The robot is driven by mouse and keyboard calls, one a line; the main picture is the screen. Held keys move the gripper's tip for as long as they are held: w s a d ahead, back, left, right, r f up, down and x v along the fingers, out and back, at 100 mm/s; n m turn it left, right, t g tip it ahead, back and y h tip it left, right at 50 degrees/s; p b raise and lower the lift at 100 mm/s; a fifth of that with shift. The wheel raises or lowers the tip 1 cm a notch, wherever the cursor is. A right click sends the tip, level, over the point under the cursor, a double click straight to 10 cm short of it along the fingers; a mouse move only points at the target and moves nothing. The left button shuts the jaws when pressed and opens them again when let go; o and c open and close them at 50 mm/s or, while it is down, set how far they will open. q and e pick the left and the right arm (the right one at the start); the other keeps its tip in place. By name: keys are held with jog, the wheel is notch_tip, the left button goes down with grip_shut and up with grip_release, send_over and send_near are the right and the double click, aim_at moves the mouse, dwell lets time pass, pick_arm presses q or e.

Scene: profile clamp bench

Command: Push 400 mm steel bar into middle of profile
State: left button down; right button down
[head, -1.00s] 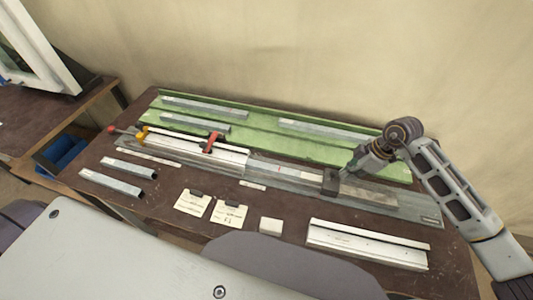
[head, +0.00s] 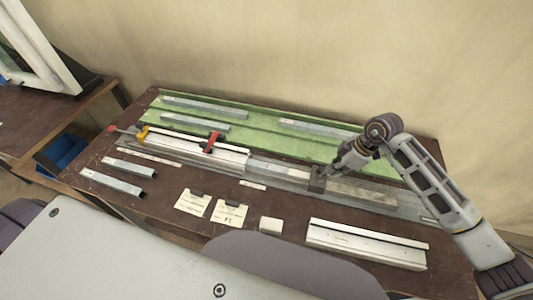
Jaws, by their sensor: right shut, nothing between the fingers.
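The white profile (head: 228,155) lies clamped in the long fixture, under a red clamp (head: 212,142) and a yellow clamp (head: 142,134). A grey steel bar (head: 280,170) lies in line with it and runs from the profile's right end to a dark block (head: 316,181). How far the bar reaches inside the profile is hidden. My right gripper (head: 334,173) is shut and empty, low at the right side of the dark block; the picture is too small to tell exact contact. My left gripper is not in view.
A green tray (head: 262,131) behind the fixture holds several steel bars. Two short bars (head: 128,169) lie at the front left. Two paper cards (head: 230,214), a small white block (head: 270,226) and a loose white profile (head: 367,246) lie along the front.

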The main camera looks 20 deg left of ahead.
send_over(305, 175)
jog(key=shift+s+a, duration=0.1)
jog(key=shift+a, duration=4.65)
dwell(0.5)
jog(key=shift+d, duration=0.15)
jog(key=shift+d+p, duration=0.3)
jog(key=shift+d, duration=0.3)
notch_tip(305, 175, up, 7)
jog(key=p, duration=0.5)
dwell(0.8)
